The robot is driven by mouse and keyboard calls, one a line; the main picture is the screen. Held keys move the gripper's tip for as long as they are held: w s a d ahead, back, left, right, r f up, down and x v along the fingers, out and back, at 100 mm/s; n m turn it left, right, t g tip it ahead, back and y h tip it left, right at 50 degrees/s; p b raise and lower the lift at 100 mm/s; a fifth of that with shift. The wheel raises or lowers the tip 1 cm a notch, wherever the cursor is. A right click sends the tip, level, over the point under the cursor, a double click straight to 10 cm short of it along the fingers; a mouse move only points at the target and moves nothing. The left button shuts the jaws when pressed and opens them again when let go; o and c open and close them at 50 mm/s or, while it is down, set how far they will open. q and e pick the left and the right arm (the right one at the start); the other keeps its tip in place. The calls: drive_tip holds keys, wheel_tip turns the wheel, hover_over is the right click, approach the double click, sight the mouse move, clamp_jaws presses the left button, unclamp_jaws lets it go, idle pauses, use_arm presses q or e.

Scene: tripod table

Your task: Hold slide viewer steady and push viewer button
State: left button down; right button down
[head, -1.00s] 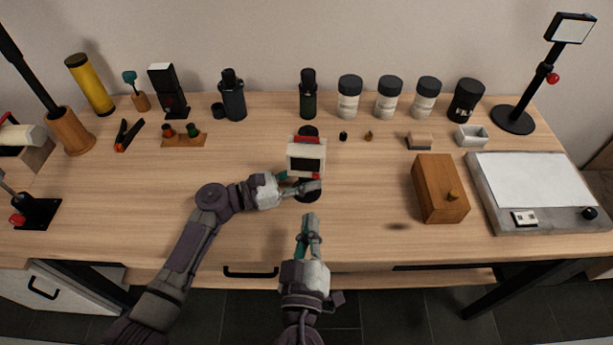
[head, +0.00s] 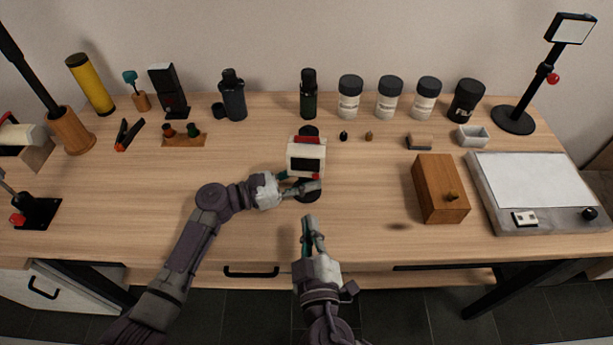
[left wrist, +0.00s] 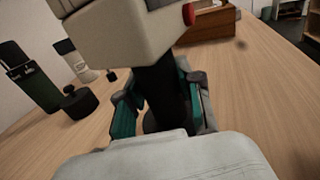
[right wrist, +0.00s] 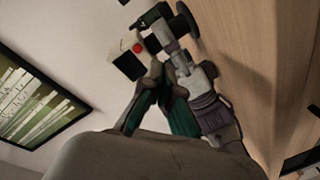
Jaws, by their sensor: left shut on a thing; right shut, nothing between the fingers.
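The slide viewer (head: 306,150) is a cream box with a dark screen on a black stand, upright in the middle of the table. Its red button (head: 316,176) is at the lower right of the front and also shows in the right wrist view (right wrist: 138,48). My left gripper (head: 300,184) is shut on the viewer's black stem, below the box; the left wrist view shows the stem (left wrist: 160,85) between the fingers. My right gripper (head: 311,222) is shut and empty, in front of the viewer and apart from it. The viewer's back is hidden in the head view.
A wooden box (head: 438,188) and a light pad (head: 535,180) are to the right. Bottles and jars (head: 386,98) line the back. A small wooden rack (head: 184,140) and a clamp (head: 127,135) lie to the left. The table's front middle is clear.

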drive_tip(key=n+y, duration=0.1)
drive_tip(key=n+g+y, duration=0.1)
drive_tip(key=shift+w+d+f+y, duration=0.1)
drive_tip(key=shift+d+f+y, duration=0.1)
drive_tip(key=shift+f+y, duration=0.1)
drive_tip(key=shift+n+g+y, duration=0.4)
drive_tip(key=shift+n+y, duration=0.5)
drive_tip(key=shift+n, duration=0.2)
drive_tip(key=s+r+n+g+y, duration=0.1)
drive_tip(key=y, duration=0.1)
drive_tip(key=r+n+y, duration=0.1)
drive_tip(key=n+y, duration=0.1)
drive_tip(key=shift+s+d+r+n+g, duration=0.1)
drive_tip(key=shift+s+r+n+g, duration=0.05)
drive_tip(key=shift+s+n+g, duration=0.2)
drive_tip(key=shift+s+r+n+y, duration=0.15)
drive_tip(key=shift+r+n+y, duration=0.1)
drive_tip(key=shift+y, duration=0.05)
approach(303, 175)
drive_tip(key=shift+g, duration=0.25)
drive_tip(key=shift+x, duration=2.35)
drive_tip(key=shift+s+r, duration=0.1)
drive_tip(key=shift+r, duration=0.1)
drive_tip(key=shift+w, duration=0.4)
